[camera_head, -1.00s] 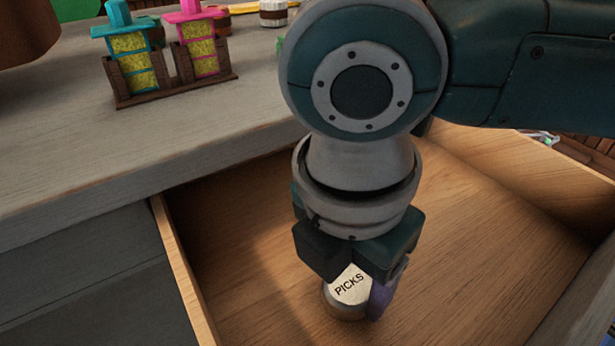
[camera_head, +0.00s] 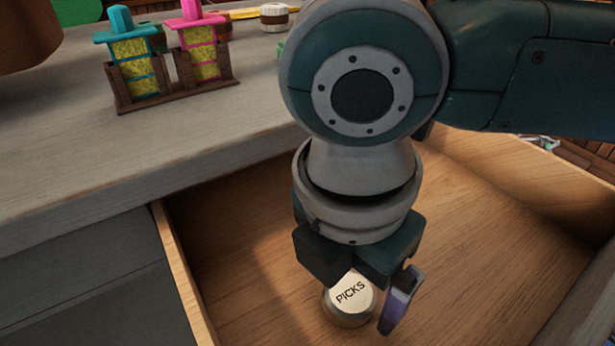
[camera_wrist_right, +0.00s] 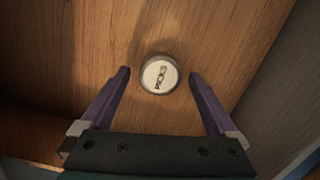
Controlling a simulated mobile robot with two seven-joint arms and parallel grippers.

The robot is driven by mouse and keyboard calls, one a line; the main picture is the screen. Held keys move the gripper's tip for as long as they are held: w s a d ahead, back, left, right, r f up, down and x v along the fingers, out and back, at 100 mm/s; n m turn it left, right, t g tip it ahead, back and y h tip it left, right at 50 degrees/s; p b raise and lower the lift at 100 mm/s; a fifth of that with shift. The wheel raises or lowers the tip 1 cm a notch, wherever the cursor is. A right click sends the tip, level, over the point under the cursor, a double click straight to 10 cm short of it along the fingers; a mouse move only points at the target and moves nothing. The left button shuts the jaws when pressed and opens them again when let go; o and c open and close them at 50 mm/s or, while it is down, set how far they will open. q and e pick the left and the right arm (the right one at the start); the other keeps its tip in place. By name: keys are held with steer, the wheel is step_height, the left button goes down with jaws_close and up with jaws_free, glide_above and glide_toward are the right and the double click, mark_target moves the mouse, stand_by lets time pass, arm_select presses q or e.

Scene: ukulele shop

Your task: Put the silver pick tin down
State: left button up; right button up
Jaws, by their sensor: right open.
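The silver pick tin (camera_head: 350,294) is a small round tin with a white lid marked PICKS. It stands upright on the bare wooden floor of the open drawer (camera_head: 480,262). My right gripper (camera_head: 366,318) points down over it, with one purple finger to its right; the other finger is hidden. In the right wrist view the tin (camera_wrist_right: 159,75) lies just beyond and between the spread fingertips of my right gripper (camera_wrist_right: 160,82), with a gap on both sides. My left gripper is out of view.
On the grey counter (camera_head: 120,170) stand a teal box (camera_head: 133,62) and a pink box (camera_head: 200,45) in a wooden holder. The drawer floor right of the tin is clear.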

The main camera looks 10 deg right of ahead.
mark_target(337, 304)
step_height(337, 304, up, 12)
steer(key=a+p, duration=0.1)
steer(key=p, duration=0.3)
steer(key=shift+s+a+f+p, duration=0.15)
steer(key=shift+s+f+p, duration=0.1)
steer(key=shift+s+p, duration=0.1)
